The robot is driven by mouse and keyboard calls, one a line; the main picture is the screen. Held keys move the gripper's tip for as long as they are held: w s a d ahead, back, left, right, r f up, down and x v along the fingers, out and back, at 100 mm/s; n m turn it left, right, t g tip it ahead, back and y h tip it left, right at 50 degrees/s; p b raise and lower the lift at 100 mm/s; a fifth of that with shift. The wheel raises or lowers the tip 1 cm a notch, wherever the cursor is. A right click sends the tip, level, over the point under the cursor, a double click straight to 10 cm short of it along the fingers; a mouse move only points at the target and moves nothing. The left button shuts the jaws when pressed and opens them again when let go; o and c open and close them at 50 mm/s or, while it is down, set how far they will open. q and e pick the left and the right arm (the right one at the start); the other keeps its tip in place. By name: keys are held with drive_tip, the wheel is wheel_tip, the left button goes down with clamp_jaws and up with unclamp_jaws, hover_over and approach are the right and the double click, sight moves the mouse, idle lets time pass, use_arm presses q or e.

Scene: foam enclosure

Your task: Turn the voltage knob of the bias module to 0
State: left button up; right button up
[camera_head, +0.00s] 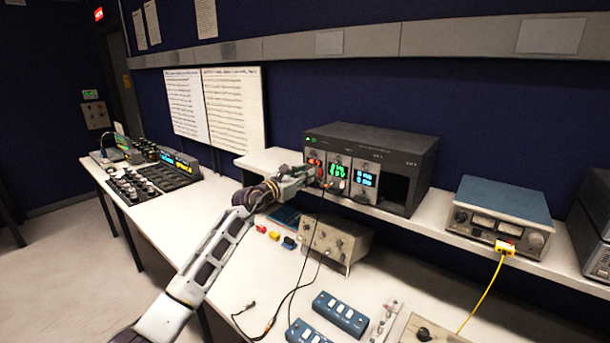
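A dark rack unit (372,140) stands on the raised shelf at the back. Its front holds three modules with red (315,163), green (338,171) and blue (366,179) displays, and an empty bay at the right. The labels are too small to tell which one is the bias module. My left gripper (308,175) is at the lower front of the red-display module, its tips close to or touching the panel. It hides that module's lower part, including any knob there. Whether its fingers are open or shut does not show. My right gripper is out of view.
A beige box with knobs (336,240) sits below the shelf, right of my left arm. Blue switch boxes (340,314) and dark cables (293,291) lie on the bench in front. A blue-topped meter unit (503,208) with a yellow cable (484,298) stands on the shelf at right.

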use_arm(q)
drive_tip(key=shift+w+d, duration=0.2)
drive_tip(key=shift+c, duration=0.2)
clamp_jaws()
